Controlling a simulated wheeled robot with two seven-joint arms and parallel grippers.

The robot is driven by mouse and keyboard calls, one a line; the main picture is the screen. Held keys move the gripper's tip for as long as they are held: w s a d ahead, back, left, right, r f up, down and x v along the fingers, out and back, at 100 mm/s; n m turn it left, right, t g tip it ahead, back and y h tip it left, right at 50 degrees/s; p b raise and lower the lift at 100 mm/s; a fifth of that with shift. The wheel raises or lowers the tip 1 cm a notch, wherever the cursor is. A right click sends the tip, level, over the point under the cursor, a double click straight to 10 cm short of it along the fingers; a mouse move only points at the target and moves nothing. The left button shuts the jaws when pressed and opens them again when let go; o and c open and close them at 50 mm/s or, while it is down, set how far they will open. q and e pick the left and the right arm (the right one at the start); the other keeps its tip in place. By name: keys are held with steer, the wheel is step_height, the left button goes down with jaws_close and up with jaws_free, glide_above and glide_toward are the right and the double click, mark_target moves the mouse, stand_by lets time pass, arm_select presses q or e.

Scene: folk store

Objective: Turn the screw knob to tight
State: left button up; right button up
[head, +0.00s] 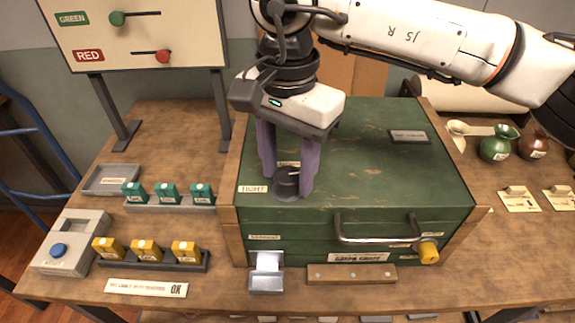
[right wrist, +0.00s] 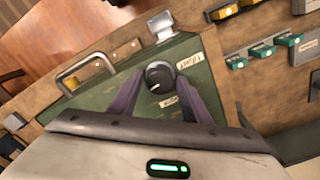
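A dark round screw knob (head: 287,183) stands on the lid of a green wooden crate (head: 370,170), near its front left. A label reading TIGHT (head: 253,188) lies left of it. In the right wrist view the knob (right wrist: 158,76) shows a small pale mark on its near side, and a second label (right wrist: 169,101) lies close by, too blurred to read. My right gripper (head: 288,178) points down with its purple fingers on either side of the knob. In the right wrist view small gaps seem to show between fingers and knob, so it looks open. My left gripper is out of view.
Teal (head: 167,193) and yellow (head: 146,250) boxes stand in trays at left. A panel with sliders (head: 140,35) stands behind. Vases (head: 499,144) stand at right.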

steer(key=c, duration=0.7)
steer(key=shift+c, duration=0.2)
